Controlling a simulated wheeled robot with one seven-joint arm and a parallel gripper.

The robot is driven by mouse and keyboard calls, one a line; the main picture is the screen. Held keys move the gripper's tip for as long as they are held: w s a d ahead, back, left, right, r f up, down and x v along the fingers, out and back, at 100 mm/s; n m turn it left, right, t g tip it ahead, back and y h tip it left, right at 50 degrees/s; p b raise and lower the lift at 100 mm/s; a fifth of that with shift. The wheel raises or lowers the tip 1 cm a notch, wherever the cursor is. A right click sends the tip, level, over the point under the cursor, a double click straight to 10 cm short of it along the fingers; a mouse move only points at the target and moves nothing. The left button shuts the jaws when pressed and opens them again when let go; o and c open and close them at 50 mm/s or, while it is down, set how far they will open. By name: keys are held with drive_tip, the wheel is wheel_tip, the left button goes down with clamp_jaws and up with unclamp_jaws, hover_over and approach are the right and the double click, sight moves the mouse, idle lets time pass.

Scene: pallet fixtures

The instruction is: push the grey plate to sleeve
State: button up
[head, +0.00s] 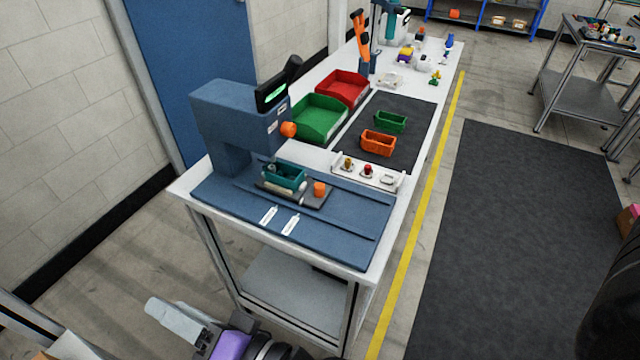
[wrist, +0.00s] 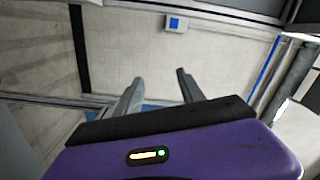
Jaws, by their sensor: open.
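The grey plate (head: 315,197) lies on a blue fixture bed (head: 330,229) between two rails, at the near end of the white bench. My gripper (head: 165,312) is low at the bottom left, off the bench and apart from the plate. In the wrist view my gripper (wrist: 155,88) is open and empty, its two fingers spread.
A blue press-like column (head: 222,120) stands behind the plate, its head with an orange knob overhanging. A white strip with small parts (head: 375,182), a dark mat (head: 410,110), green (head: 322,120) and red (head: 345,85) bins lie beyond. Open floor lies right of the bench.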

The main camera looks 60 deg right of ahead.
drive_tip(key=w+a+r+n+g+y+b, duration=0.1)
drive_tip(key=w+a+r+n+g+y, duration=0.3)
drive_tip(key=w+r+y, duration=0.7)
drive_tip(key=m+g+h+b, duration=0.3)
drive_tip(key=m+g+h, duration=0.8)
drive_tip(key=g+h, duration=0.25)
hover_over(319, 185)
drive_tip(key=f, duration=1.1)
drive_tip(key=shift+a, duration=0.2)
drive_tip(key=shift+s+d+f+m+g, duration=0.1)
drive_tip(key=shift+d+m+g, duration=0.1)
drive_tip(key=shift+m+g, duration=0.1)
drive_tip(key=shift+f+p, duration=0.55)
drive_tip(key=shift+f, duration=3.2)
